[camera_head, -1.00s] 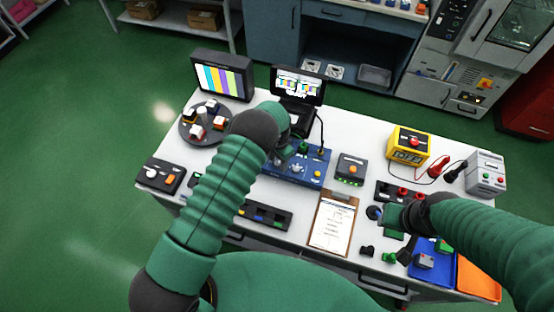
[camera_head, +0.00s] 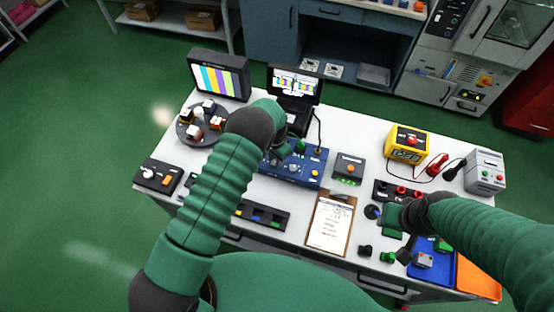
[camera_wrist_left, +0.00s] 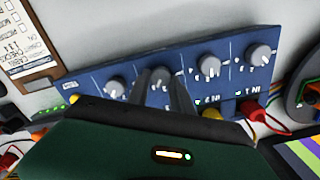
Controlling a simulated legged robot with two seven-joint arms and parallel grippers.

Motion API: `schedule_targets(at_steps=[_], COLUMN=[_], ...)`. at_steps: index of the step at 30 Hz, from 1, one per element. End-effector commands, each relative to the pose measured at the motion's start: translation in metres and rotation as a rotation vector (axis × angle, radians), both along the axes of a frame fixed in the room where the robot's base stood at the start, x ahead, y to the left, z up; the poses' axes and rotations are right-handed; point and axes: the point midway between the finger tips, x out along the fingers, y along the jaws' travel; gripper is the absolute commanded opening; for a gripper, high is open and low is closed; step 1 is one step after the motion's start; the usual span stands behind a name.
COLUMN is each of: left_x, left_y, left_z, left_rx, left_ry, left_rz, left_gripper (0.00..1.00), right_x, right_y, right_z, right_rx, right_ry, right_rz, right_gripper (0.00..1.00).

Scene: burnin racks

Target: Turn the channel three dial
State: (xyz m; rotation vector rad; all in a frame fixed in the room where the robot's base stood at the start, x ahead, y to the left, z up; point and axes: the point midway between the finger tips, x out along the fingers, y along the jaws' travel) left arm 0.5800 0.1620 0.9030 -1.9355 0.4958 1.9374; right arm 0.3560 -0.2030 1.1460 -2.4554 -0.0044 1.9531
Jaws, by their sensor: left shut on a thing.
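The blue panel (camera_head: 312,176) with a row of grey dials stands at the middle of the white table. It fills the upper part of the left wrist view (camera_wrist_left: 185,70). My left gripper (camera_wrist_left: 163,92) is shut on one dial (camera_wrist_left: 160,77), the third from the end marked IN 1, with a finger on each side of its knob. In the head view my left gripper (camera_head: 283,150) reaches the panel's back left part, and my arm hides that dial. My right gripper (camera_head: 386,216) is low over the table's right side; its jaws are too small to read.
A clipboard (camera_head: 330,224) lies in front of the panel. A small grey box (camera_head: 349,168), a yellow box (camera_head: 408,144) and a blue tray (camera_head: 432,267) are to the right. A round turntable (camera_head: 184,131) and a colour-bar monitor (camera_head: 219,77) are at left. Plugs and cables (camera_wrist_left: 262,115) run near the panel.

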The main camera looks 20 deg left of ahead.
Motion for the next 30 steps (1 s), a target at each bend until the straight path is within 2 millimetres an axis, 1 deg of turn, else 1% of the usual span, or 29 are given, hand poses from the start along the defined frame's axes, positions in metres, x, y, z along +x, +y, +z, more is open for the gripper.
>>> schedule_targets(at_steps=[1, 8, 15, 30], left_x=[-0.006, -0.006, -0.006, -0.006], left_y=[0.001, 0.0, 0.0, -0.002], left_z=[-0.006, -0.008, -0.008, -0.007], left_rx=[0.0, 0.005, 0.007, 0.01], left_ry=[0.015, 0.015, 0.014, 0.012], left_rz=[0.021, 0.178, 0.401, 0.875], left_gripper=[0.0, 0.0, 0.0, 0.0], right_x=[0.0, 0.0, 0.0, 0.0], right_y=[0.0, 0.0, 0.0, 0.001], right_z=[-0.005, -0.022, -0.041, -0.067], right_rx=[0.0, 0.0, 0.0, 0.0], right_ry=[0.0, 0.0, 0.0, 0.0], right_rz=[0.0, 0.001, 0.0, 0.001], right_gripper=[0.36, 0.36, 0.36, 0.36])
